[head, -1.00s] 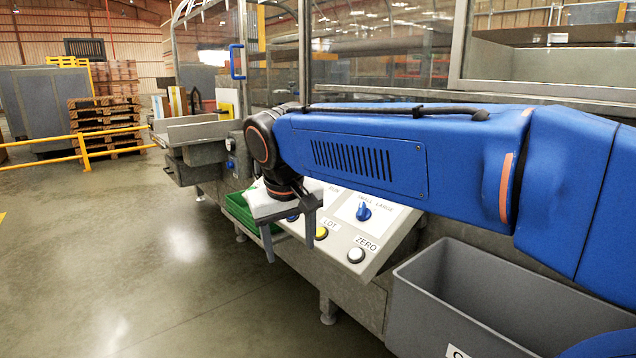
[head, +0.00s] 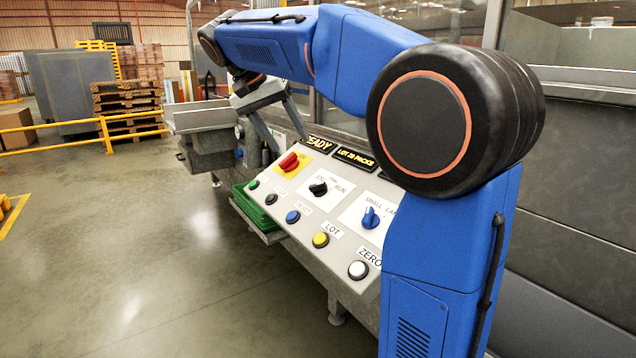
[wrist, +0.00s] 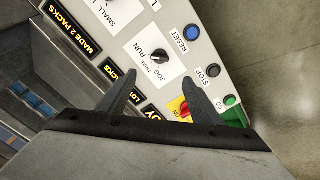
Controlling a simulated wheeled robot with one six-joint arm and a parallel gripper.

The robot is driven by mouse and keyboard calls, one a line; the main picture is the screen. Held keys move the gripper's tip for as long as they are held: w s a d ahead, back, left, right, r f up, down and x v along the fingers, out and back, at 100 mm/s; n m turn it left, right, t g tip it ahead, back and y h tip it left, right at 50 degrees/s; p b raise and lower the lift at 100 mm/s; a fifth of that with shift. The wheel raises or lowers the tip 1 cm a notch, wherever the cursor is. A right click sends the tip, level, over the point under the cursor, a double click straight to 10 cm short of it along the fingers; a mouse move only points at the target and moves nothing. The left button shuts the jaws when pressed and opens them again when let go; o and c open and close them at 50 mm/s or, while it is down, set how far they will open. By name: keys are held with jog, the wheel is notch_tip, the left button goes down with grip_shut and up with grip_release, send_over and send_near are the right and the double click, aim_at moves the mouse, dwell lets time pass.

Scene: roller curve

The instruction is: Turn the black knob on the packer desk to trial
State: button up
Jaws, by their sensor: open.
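The black knob (head: 318,188) sits on a white plate marked JOG, TRIAL and RUN on the sloped packer desk (head: 290,214). In the wrist view the knob (wrist: 158,57) lies just beyond the fingertips, roughly between their lines. I cannot tell surely which label it points at. My gripper (head: 291,145) is open and empty, above the far upper part of the desk and apart from the knob. Its two fingers (wrist: 159,80) also show in the wrist view, spread, with the plate beyond them.
A red switch on yellow (head: 290,162) is left of the black knob, a blue knob (head: 371,217) right of it. Several buttons, including a yellow one (head: 320,240) and a white one (head: 358,270), line the front edge. Display strips (head: 356,158) run behind. Open floor lies left.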

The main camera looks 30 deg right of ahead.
aim_at(316, 185)
jog(key=x, duration=1.7)
jog(key=shift+c, duration=0.3)
jog(key=c, duration=1)
